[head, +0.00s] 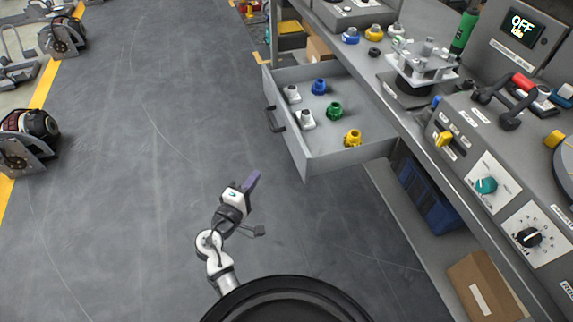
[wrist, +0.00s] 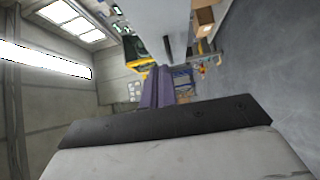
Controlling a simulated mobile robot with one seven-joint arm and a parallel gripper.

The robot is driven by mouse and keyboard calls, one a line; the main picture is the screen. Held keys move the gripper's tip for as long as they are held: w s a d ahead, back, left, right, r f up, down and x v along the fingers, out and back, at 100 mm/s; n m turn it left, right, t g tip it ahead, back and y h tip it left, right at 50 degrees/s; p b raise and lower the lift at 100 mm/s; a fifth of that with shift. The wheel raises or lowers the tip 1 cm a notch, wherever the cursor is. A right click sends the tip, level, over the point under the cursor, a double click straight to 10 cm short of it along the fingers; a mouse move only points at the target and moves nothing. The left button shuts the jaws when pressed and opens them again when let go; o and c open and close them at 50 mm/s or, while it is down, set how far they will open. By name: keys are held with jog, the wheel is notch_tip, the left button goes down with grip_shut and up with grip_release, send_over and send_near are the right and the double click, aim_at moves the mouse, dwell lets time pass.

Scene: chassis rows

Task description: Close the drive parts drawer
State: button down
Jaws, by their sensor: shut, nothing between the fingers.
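The drawer (head: 306,158) is a grey open box, pulled well out from under the bench on the right in the head view. Its dark bar handle (head: 274,119) is on the front face, toward the left. Inside lie a blue part, a green part, a yellow part and white parts. My gripper (head: 253,179) is shut and empty, with purple fingers. In the head view it appears left of and below the drawer's near corner, apart from the drawer and its handle. The wrist view shows the shut purple fingers (wrist: 157,88) with nothing between them.
The grey bench (head: 410,120) runs along the right, with knobs, a display reading OFF and fittings. A blue crate (head: 428,195) and a cardboard box (head: 485,285) sit on its lower shelf. Wheeled chassis units (head: 28,138) stand at left. The floor (head: 180,120) between is clear.

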jog(key=d, duration=0.1)
jog(key=p, duration=0.3)
send_near(294, 145)
jog(key=w+a, duration=0.2)
jog(key=w, duration=0.2)
jog(key=d, duration=0.1)
jog(key=w+d+p, duration=0.1)
jog(key=d, duration=0.1)
jog(key=shift+w+d+h, duration=0.1)
jog(key=shift+w+h, duration=0.15)
jog(key=shift+h, duration=0.05)
jog(key=shift+w+d+f, duration=0.15)
jog(key=shift+d, duration=0.35)
